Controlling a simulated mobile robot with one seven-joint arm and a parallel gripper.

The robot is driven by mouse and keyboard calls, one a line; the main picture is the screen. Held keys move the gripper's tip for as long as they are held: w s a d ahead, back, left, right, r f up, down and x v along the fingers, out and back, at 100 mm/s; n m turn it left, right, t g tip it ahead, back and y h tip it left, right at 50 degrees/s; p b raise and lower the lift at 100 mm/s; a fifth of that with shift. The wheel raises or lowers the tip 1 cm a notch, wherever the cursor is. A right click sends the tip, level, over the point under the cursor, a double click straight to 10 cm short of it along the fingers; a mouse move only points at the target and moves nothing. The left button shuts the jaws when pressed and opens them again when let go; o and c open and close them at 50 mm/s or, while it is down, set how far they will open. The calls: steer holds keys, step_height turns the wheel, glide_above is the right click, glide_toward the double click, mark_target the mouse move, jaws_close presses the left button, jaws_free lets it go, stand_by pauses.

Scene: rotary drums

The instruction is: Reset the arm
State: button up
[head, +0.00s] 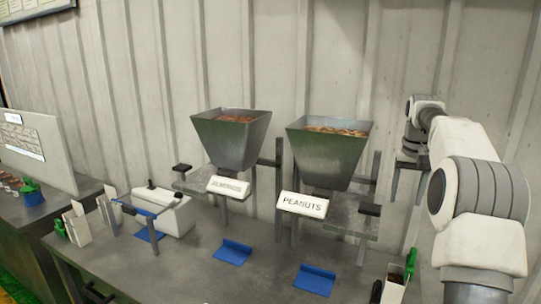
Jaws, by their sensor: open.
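My arm comes in at the right edge and reaches back toward the wall. My gripper (408,187) hangs at its far end, right of the hopper labelled PEANUTS (325,155). Its fingers point down and stand apart, with nothing seen between them. It is small in the picture and partly behind my arm.
A second hopper (230,138) stands left of the peanut one; its label is hard to read.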

steer(key=s+a+r+n+t, duration=0.1)
steer(key=s+a+r, duration=0.3)
steer(key=s+a, duration=0.35)
steer(key=s+a+r+n+t, duration=0.1)
steer(key=s+a+r, duration=0.3)
steer(key=s+a, duration=0.35)
steer(key=s+a+f+t, duration=0.1)
steer(key=s+a+f, duration=0.1)
steer(key=s, duration=0.4)
steer(key=s+a+f+n+t+b, duration=0.1)
steer(key=s+a+f, duration=0.1)
steer(key=s+f, duration=0.3)
steer(key=s+a+f+n, duration=0.1)
steer(key=s+a+f, duration=0.2)
steer(key=s, duration=0.6)
steer(key=shift+f+t, duration=0.15)
steer(key=shift+t, duration=0.25)
